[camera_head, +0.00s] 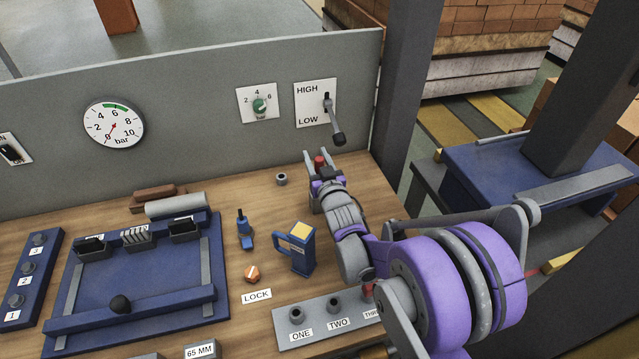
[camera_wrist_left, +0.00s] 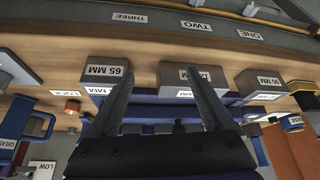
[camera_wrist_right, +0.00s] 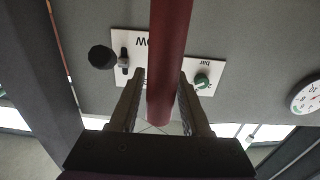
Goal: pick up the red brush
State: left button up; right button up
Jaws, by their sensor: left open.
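My right gripper (camera_head: 320,168) is above the right part of the wooden bench, near the grey back panel. A red cylindrical handle (camera_wrist_right: 168,60), which looks like the red brush, is between its fingers. In the right wrist view the fingers close in on both sides of the handle. A small red end (camera_head: 319,161) shows between the fingers in the head view; bristles are not visible. My left gripper (camera_wrist_left: 160,80) is open and empty, pointed at the bench front with its size-labelled blocks. It does not show in the head view.
A grey socket strip (camera_head: 315,318) has a red piece (camera_head: 367,290) at THREE, partly hidden by my arm. The panel's lever (camera_head: 332,120) juts out near my right gripper.

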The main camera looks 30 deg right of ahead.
grip_shut()
